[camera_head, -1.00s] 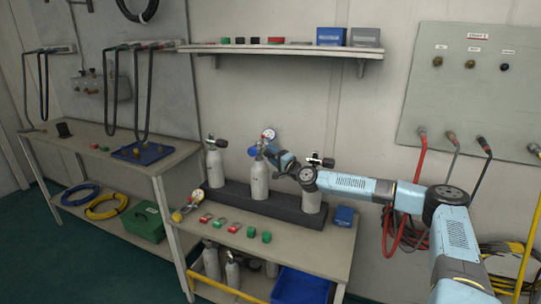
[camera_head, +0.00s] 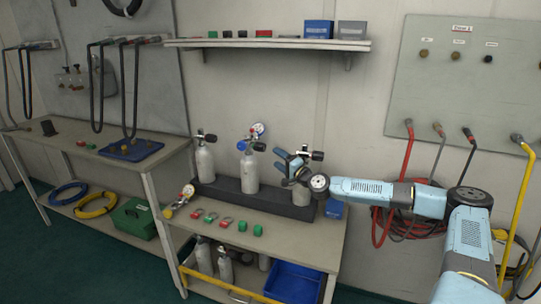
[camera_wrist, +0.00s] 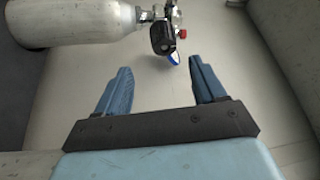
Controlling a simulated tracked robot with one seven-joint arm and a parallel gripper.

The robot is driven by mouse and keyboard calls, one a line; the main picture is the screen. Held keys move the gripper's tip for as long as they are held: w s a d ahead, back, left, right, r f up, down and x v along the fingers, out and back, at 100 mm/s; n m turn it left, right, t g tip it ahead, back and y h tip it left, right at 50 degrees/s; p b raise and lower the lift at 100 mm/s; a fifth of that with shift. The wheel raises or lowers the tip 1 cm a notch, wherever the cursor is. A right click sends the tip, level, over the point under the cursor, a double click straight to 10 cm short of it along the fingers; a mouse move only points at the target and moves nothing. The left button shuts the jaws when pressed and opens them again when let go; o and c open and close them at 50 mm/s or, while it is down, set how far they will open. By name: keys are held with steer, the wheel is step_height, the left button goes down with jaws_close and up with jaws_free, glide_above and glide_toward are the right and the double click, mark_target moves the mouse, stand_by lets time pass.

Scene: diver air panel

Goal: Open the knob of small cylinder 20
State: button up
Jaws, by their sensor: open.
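Three small grey cylinders stand upright in a black rack (camera_head: 226,191): left (camera_head: 205,162), middle (camera_head: 249,172) and right (camera_head: 302,195). No number is readable, so I cannot tell which is 20. The left one has a black knob (camera_head: 210,138); the middle one has a black knob (camera_head: 260,146) and a gauge (camera_head: 258,128). A black knob (camera_head: 318,155) shows above the right one, partly hidden by my wrist. My gripper (camera_head: 286,160) is open and empty between the middle and right cylinders. In the wrist view a cylinder (camera_wrist: 75,22) with a black knob (camera_wrist: 162,38) lies beyond its fingers, apart from them.
The bench (camera_head: 275,238) holds a gauge assembly (camera_head: 181,200) and several red and green small parts in front of the rack. A shelf (camera_head: 265,44) is above. Hoses hang from the right panel (camera_head: 455,90).

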steer(key=v, duration=0.3)
steer(key=shift+s+d+f, duration=0.15)
steer(key=shift+s+d, duration=0.05)
steer(key=shift+s, duration=0.05)
steer(key=shift+a, duration=0.1)
